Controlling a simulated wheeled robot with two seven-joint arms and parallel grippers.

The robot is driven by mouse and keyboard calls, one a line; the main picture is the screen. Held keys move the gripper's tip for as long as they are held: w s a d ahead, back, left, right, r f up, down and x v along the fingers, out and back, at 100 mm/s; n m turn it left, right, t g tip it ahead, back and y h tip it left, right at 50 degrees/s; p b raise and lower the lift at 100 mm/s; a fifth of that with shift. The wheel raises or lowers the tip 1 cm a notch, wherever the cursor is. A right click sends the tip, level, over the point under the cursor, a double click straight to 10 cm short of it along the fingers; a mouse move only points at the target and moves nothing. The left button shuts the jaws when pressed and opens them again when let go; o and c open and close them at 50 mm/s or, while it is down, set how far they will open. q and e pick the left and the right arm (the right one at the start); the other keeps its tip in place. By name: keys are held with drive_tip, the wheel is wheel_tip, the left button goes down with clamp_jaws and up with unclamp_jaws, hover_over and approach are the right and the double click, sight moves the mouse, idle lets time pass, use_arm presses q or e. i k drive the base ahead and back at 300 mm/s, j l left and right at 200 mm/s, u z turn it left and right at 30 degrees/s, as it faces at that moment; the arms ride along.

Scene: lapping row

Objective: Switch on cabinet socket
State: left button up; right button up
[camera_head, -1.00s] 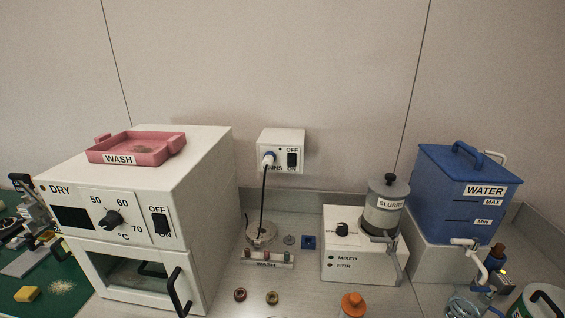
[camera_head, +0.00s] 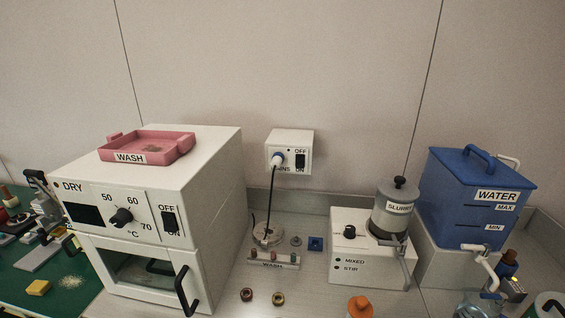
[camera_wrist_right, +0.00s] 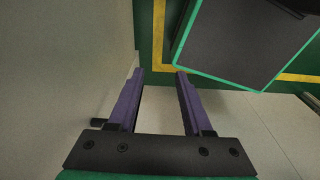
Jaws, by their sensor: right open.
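A white wall socket box (camera_head: 289,136) is fixed to the back wall, behind and between the drying cabinet and the slurry unit. A black rocker switch (camera_head: 300,160) is on its right, with OFF above and ON below; its position is too small to tell. A plug (camera_head: 277,159) with a black cable sits left of the switch. The white drying cabinet (camera_head: 200,170), marked DRY, has its own OFF/ON rocker (camera_head: 169,220). My right gripper (camera_wrist_right: 160,72) is open and empty in the right wrist view, away from the socket. My left gripper is not in view.
A pink WASH tray (camera_head: 184,142) lies on the cabinet. Right of the socket are the slurry unit (camera_head: 375,265) and a blue water tank (camera_head: 475,195). Small rings and an orange-capped bottle (camera_head: 360,306) stand in front. The wrist view shows a wall and a dark green-edged panel (camera_wrist_right: 245,40).

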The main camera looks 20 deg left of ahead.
sight(299, 158)
drive_tip(key=k+l+z, duration=0.15)
drive_tip(key=k+z, duration=0.2)
drive_tip(key=k+l+z, duration=0.2)
drive_tip(key=z, duration=0.2)
drive_tip(key=k, duration=0.1)
